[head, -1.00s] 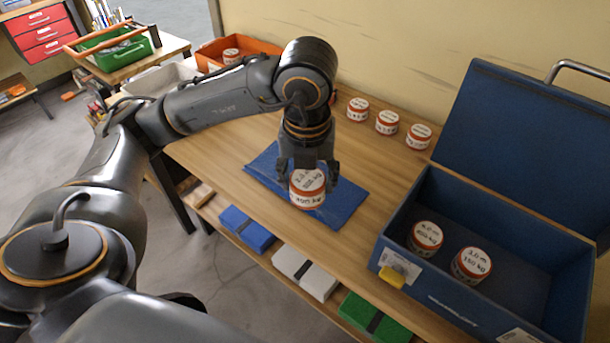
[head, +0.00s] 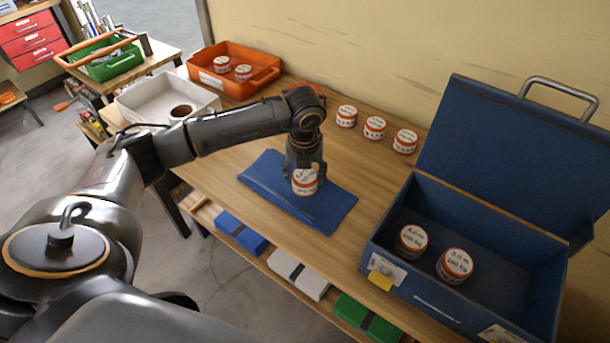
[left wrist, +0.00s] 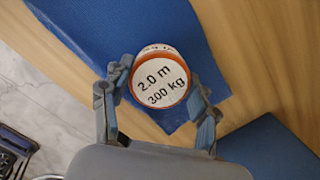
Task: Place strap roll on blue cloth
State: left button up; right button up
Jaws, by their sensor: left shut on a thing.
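The strap roll (head: 305,182) is a white and orange-red cylinder with a printed label. The blue cloth (head: 335,203) lies flat on the wooden table. My left gripper (head: 304,176) is shut on the strap roll, over the middle of the cloth. In the left wrist view the roll (left wrist: 160,80) reads "2.0 m 300 kg" and sits between the two fingers (left wrist: 158,100), upright, with the cloth (left wrist: 85,30) beneath. I cannot tell whether its underside touches the cloth. My right gripper is not in view.
An open blue case (head: 400,195) with two rolls stands at right. Three rolls (head: 375,128) stand in a row along the wall. An orange bin (head: 262,82) with two rolls and a white bin (head: 140,105) are at the table's far left end.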

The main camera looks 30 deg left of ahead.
pick_arm(q)
jog(key=shift+f, duration=0.65)
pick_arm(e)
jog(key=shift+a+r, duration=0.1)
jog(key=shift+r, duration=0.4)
pick_arm(q)
jog(key=shift+f, duration=0.1)
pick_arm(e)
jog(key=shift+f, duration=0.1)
